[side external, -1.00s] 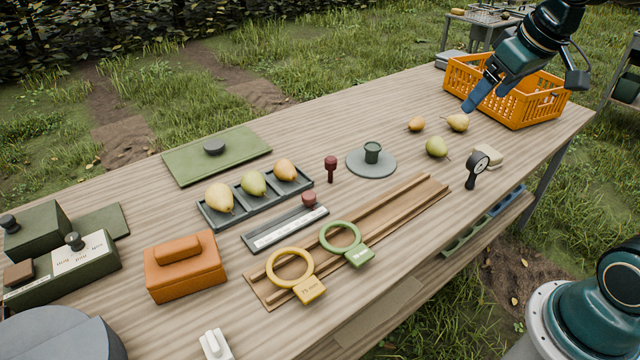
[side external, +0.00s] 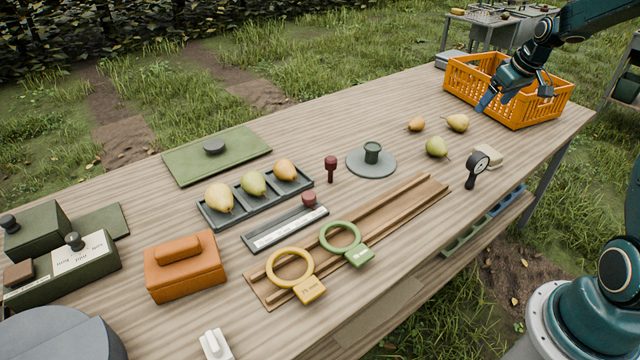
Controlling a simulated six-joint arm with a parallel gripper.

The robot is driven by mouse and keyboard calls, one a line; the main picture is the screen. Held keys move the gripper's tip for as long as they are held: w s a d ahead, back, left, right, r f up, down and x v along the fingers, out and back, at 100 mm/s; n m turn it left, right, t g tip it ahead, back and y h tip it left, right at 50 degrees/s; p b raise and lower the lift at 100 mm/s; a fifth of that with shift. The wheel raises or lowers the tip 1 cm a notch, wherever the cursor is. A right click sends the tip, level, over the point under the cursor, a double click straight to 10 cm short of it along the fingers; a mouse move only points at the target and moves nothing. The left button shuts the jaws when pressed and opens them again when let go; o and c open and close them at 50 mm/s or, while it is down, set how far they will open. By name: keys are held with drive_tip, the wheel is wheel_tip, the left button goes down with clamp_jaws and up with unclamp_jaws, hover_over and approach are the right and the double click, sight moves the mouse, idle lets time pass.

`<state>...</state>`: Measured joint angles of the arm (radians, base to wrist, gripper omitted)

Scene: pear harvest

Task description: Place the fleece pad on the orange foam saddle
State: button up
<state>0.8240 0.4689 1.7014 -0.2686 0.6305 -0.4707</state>
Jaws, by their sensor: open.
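My gripper (side external: 484,104) has blue fingers pointing down at the near left edge of the orange crate. It is open, with nothing seen between the fingers. It is well behind the cream pad and apart from it.
The orange crate (side external: 460,78) stands at the far right. A pear tray (side external: 238,219), wooden rail (side external: 400,214), and yellow (side external: 310,290) and green rings (side external: 358,257) fill the middle.

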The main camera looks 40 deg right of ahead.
approach(489, 151)
drive_tip(key=v, duration=0.3)
drive_tip(key=shift+s+m, duration=0.2)
drive_tip(key=shift+m, duration=0.1)
drive_tip(key=shift+x, duration=4.2)
drive_tip(key=shift+w+f, duration=0.1)
drive_tip(key=shift+x, duration=2.5)
drive_tip(key=c, duration=1.2)
drive_tip(key=shift+o, duration=0.2)
